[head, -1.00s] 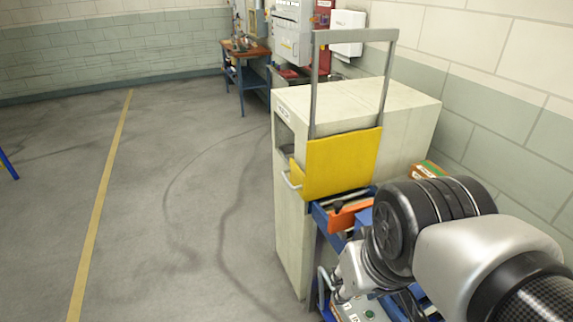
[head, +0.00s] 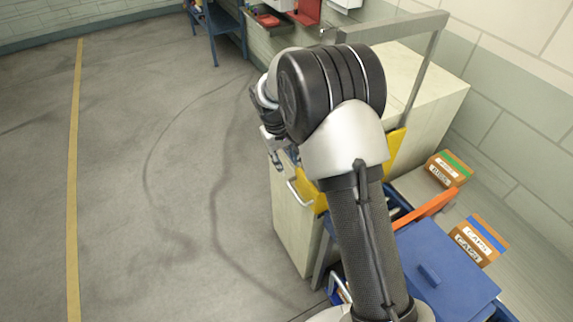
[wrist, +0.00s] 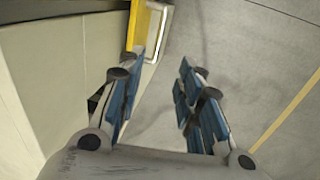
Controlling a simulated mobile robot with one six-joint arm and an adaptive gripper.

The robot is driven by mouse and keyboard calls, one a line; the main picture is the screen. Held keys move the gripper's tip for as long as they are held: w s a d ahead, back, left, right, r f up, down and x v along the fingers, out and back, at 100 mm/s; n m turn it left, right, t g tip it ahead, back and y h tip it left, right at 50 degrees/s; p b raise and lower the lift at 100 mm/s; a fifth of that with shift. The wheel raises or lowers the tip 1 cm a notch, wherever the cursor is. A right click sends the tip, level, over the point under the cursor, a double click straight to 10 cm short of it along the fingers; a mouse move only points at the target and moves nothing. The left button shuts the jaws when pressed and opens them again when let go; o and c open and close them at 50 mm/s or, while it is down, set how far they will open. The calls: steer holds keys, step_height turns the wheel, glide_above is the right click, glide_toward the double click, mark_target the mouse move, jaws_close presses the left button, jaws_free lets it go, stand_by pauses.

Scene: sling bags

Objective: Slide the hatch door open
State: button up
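The hatch door (head: 396,152) is a yellow panel on the front of a pale cabinet (head: 292,232), set between grey uprights. My arm hides most of it in the head view. Its pale loop handle (head: 297,194) sticks out at the lower left. In the wrist view, the yellow door (wrist: 135,28) and handle (wrist: 163,36) are at the top centre, beyond my fingertips. My gripper (wrist: 161,66) is open and empty, its fingers apart with bare floor showing between them. In the head view my gripper (head: 272,145) is left of the door, near the handle and apart from it.
A grey rail frame (head: 425,70) rises above the cabinet. A blue box (head: 445,262), an orange-handled item (head: 427,206) and labelled cartons (head: 478,240) sit to the right, beside the wall. The floor (head: 150,220) to the left is clear, with a yellow line.

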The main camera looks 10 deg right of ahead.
mark_target(295, 193)
steer(key=d+f, duration=0.1)
steer(key=f, duration=0.5)
steer(key=d+f, duration=0.1)
steer(key=f, duration=0.4)
steer(key=w+d+f, duration=0.1)
steer(key=f, duration=0.5)
steer(key=shift+f+b, duration=0.3)
steer(key=shift+b, duration=0.05)
steer(key=shift+c, duration=0.5)
jaws_close()
